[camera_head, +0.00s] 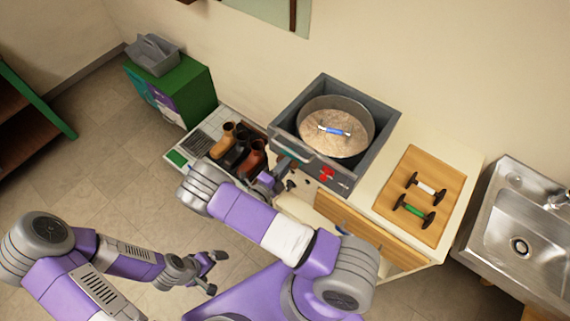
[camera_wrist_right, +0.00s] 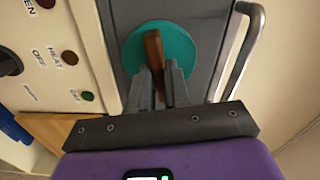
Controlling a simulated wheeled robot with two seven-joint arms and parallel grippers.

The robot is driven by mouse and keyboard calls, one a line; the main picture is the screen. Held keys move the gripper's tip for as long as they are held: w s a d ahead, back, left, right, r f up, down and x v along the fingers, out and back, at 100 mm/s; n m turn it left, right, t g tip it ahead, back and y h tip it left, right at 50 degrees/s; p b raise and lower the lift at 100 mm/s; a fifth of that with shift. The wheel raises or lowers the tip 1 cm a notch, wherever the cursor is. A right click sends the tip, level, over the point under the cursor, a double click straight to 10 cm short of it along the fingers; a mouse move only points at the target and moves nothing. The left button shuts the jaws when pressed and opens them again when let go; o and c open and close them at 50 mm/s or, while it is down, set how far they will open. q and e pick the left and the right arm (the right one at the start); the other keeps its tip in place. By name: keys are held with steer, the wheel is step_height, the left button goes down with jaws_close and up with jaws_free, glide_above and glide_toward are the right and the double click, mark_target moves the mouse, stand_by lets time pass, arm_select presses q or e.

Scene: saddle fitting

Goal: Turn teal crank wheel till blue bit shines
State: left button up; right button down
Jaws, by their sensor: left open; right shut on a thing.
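The teal crank wheel (camera_wrist_right: 178,48) is on a grey panel in the right wrist view, with a brown handle (camera_wrist_right: 153,48) across its face. My right gripper (camera_wrist_right: 158,80) is shut on the brown handle. In the head view my right gripper (camera_head: 272,181) is at the front of the grey box (camera_head: 382,128), and the wheel is mostly hidden there. A bar with a blue part (camera_head: 333,131) lies on the sandy-coloured fill of a round pan (camera_head: 355,147) inside the box. I cannot tell whether the blue part is lit. My left gripper (camera_head: 214,271) is open and empty over the floor.
A metal bar handle (camera_wrist_right: 245,45) is right beside the wheel. Labelled buttons (camera_wrist_right: 69,58) are on the panel to the left. Boots (camera_head: 222,140) stand left of the box. A wooden board (camera_head: 418,170) with two dumbbell-shaped bars and a sink (camera_head: 515,215) are to the right.

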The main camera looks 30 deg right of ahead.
steer(key=shift+n, duration=0.8)
steer(key=c, duration=1.1)
jaws_free()
steer(key=v, duration=0.7)
steer(key=shift+s+a, duration=0.1)
steer(key=shift+a, duration=0.2)
